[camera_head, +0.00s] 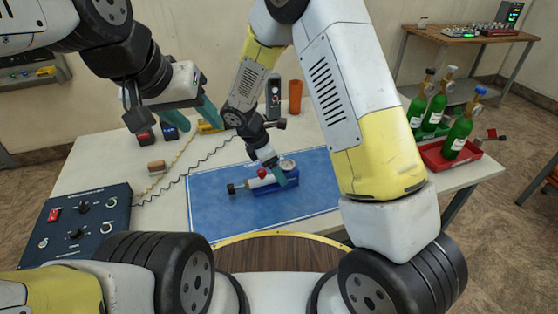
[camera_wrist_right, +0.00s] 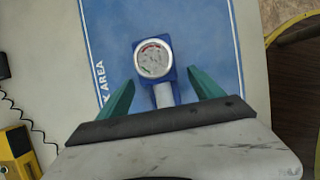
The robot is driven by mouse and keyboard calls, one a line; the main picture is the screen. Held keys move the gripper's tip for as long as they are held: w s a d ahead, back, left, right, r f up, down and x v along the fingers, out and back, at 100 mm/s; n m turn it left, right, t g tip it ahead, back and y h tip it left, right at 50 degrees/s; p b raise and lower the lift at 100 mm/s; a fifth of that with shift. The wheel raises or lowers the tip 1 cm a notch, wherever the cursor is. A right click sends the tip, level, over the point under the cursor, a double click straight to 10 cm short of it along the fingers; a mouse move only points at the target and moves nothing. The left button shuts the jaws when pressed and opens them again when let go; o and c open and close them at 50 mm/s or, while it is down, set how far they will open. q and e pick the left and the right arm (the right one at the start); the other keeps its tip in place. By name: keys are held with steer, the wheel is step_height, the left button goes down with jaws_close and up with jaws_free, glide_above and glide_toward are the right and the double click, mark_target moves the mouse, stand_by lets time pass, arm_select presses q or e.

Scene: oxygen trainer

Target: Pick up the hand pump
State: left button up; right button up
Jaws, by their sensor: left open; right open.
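The hand pump (camera_head: 257,182) lies on the blue mat (camera_head: 215,213). It has a white barrel, a black handle end at the left, and a blue body with a round gauge at the right. In the right wrist view the gauge (camera_wrist_right: 152,60) and blue body lie just ahead of and between the spread fingers; the rest is hidden by the gripper. My right gripper (camera_head: 270,163) is open, pointing down over the pump's gauge end, and partly covers it. My left gripper (camera_head: 204,98) is open and empty, raised above the table's left part.
A control box (camera_head: 88,222) stands at the table's left front. An orange cup (camera_head: 295,96) and a dark handheld device (camera_head: 274,95) stand behind the mat. The mat's left front is clear.

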steer(key=x, duration=0.4)
steer(key=shift+f, duration=0.2)
steer(key=shift+c, duration=0.5)
steer(key=shift+w, duration=0.1)
jaws_close()
